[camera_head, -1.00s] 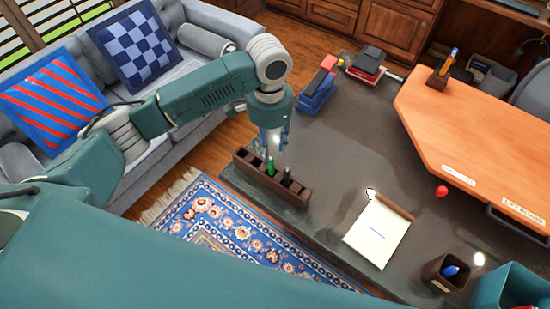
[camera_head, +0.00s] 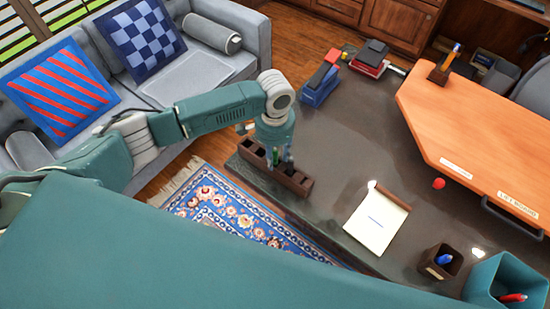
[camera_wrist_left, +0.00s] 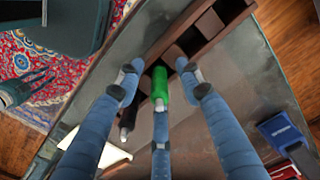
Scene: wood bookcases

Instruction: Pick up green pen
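The green pen (camera_wrist_left: 160,84) stands in a dark brown compartment organizer (camera_head: 293,182) at the near left edge of the dark desk. In the head view the pen (camera_head: 276,156) is partly covered by my left gripper (camera_head: 281,154), which points down over the organizer. In the left wrist view my left gripper (camera_wrist_left: 160,82) is open. Its blue fingers stand around the pen, with visible gaps at the left and right fingertips. Whether the middle finger touches the pen is unclear.
A dark pen (camera_wrist_left: 128,122) stands beside the green pen. The desk (camera_head: 340,135) also holds a blue stapler-like object (camera_head: 320,84), a notepad (camera_head: 378,222), a red ball (camera_head: 438,183) and a brown pen cup (camera_head: 440,261). The desk middle is clear.

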